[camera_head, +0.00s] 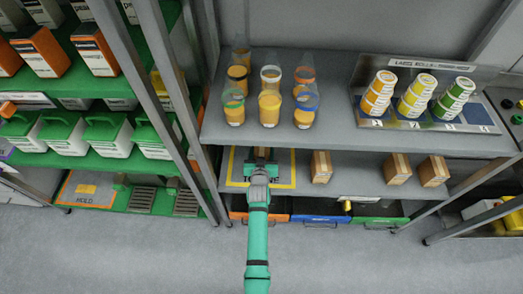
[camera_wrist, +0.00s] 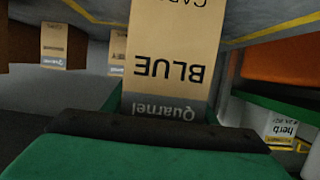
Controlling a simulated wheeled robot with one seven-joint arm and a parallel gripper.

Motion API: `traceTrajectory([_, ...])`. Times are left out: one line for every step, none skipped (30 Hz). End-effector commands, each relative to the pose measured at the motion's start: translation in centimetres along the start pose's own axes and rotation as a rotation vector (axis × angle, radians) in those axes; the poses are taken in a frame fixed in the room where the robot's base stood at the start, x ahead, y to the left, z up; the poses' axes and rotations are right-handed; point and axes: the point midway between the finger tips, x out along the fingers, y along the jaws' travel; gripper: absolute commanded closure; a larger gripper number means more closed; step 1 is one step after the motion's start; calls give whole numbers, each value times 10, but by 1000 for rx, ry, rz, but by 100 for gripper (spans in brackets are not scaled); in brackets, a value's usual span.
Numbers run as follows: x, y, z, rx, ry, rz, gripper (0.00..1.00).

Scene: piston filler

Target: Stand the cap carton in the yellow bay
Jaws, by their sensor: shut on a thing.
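My gripper (camera_head: 261,168) is shut on a tan carton, which shows close up in the wrist view (camera_wrist: 170,45). The carton carries the words "BLUE" and "Quarnel", upside down in that view. In the head view my gripper is over the yellow-outlined bay (camera_head: 287,185) at the left end of the lower shelf, and it hides most of the carton. Yellow lines also show near the top of the wrist view. I cannot tell whether the carton's base touches the shelf.
Other cartons (camera_head: 321,167) (camera_head: 397,168) stand right of the bay. The upper shelf (camera_head: 340,120) overhangs, with several filled cups (camera_head: 269,107). Upright posts (camera_head: 205,170) stand close on the left. Orange, blue (camera_head: 320,212) and green bins sit below.

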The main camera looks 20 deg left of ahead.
Motion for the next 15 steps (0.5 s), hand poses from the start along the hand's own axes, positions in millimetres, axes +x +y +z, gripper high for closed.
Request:
traceTrajectory([2,0,6,0,-1,0,75])
traceTrajectory([3,0,8,0,0,-1,75])
traceTrajectory([3,0,10,0,2,-1,75])
traceTrajectory([4,0,11,0,1,-1,75])
traceTrajectory([4,0,12,0,1,-1,75])
traceTrajectory([4,0,12,0,2,-1,75])
traceTrajectory([4,0,12,0,2,-1,75])
traceTrajectory([4,0,12,0,2,-1,75])
traceTrajectory([4,0,12,0,2,-1,75])
traceTrajectory([4,0,12,0,2,-1,75])
traceTrajectory([4,0,12,0,2,-1,75])
traceTrajectory([4,0,12,0,2,-1,75])
traceTrajectory([4,0,12,0,2,-1,75])
traceTrajectory([4,0,13,0,1,-1,75])
traceTrajectory([4,0,14,0,1,-1,46])
